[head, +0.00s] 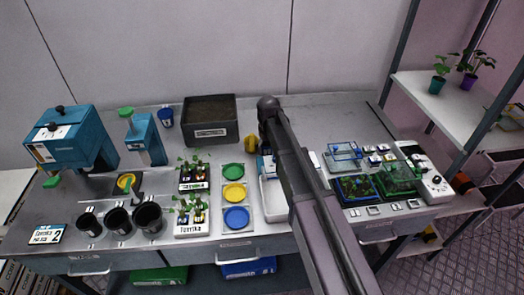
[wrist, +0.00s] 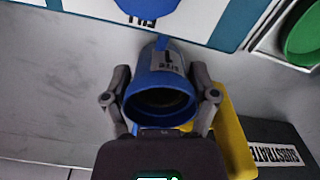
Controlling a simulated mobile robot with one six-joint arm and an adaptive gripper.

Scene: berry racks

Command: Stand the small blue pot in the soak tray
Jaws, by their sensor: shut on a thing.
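My gripper (wrist: 160,108) is shut on a small blue pot (wrist: 158,78), with one finger on each side of it. In the wrist view the pot's open, dark mouth faces the camera, and a white label shows on its wall. In the head view my arm hides most of the gripper and the held pot, near the yellow object. A white tray (head: 270,202), which looks like the soak tray, stands at the front middle of the bench. My arm covers its right part, so I cannot see all of its inside.
A substrate box (head: 211,134) and a yellow object (head: 250,144) are beside the gripper. Green (head: 233,171), yellow (head: 234,193) and blue (head: 236,217) discs lie left of the tray. Another blue pot (head: 166,118) stands at the back left. Seedling trays (head: 193,227) and black pots (head: 148,219) are further left.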

